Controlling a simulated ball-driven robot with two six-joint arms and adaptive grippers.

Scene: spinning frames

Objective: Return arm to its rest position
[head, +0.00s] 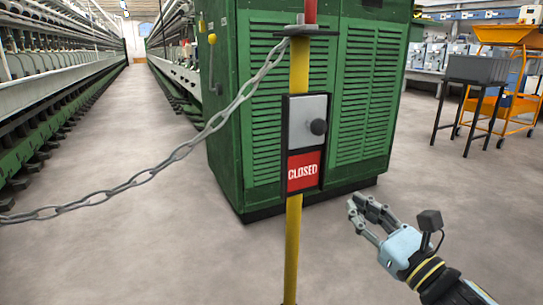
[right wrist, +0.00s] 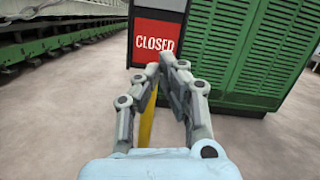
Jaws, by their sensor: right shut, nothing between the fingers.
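My right gripper (head: 362,208) is at the lower right of the head view, in front of the green machine cabinet and to the right of the yellow post. It is shut and holds nothing. In the right wrist view its fingertips (right wrist: 168,66) meet just below the red CLOSED sign (right wrist: 156,36), which lies beyond them. In the head view the CLOSED sign (head: 303,172) sits under a grey plate with a dark knob (head: 318,127) on the yellow post (head: 292,240). A gap shows between the gripper and the post. My left gripper is not in view.
A metal chain (head: 180,152) hangs from the post top toward the left. The green cabinet (head: 232,130) stands behind the post. Spinning frames (head: 60,80) line the left aisle. A grey bin on a black stand (head: 478,70) and an orange trolley (head: 507,35) stand right. Floor is clear around the gripper.

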